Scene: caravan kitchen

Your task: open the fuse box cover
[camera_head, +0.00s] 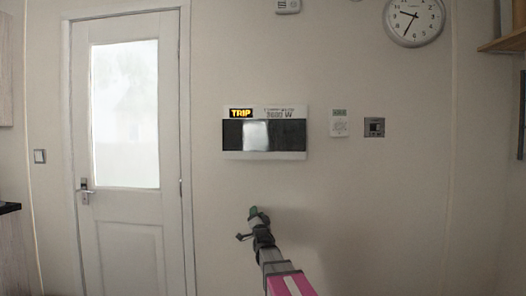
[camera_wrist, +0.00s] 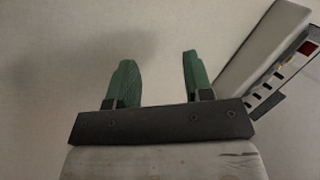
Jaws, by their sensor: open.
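The fuse box (camera_head: 292,155) is a white box on the wall, with a dark glossy cover (camera_head: 290,134) across its front and a bright reflection in the middle. Yellow "TRIP" lettering shows at its top left. In the wrist view the fuse box (camera_wrist: 262,48) is at the right edge, tilted and partly cut off, with several switches, one red. My gripper (camera_head: 256,214) is below the box, apart from it. In the wrist view my gripper (camera_wrist: 156,72) has its two green fingers spread, with nothing between them. Whether the cover is fully shut is hard to tell.
A small white panel (camera_head: 338,123) and a grey switch plate (camera_head: 374,127) are on the wall right of the box. A door (camera_head: 130,210) with a bright window stands at left. A clock (camera_head: 414,20) hangs at top right. The wall around my gripper is bare.

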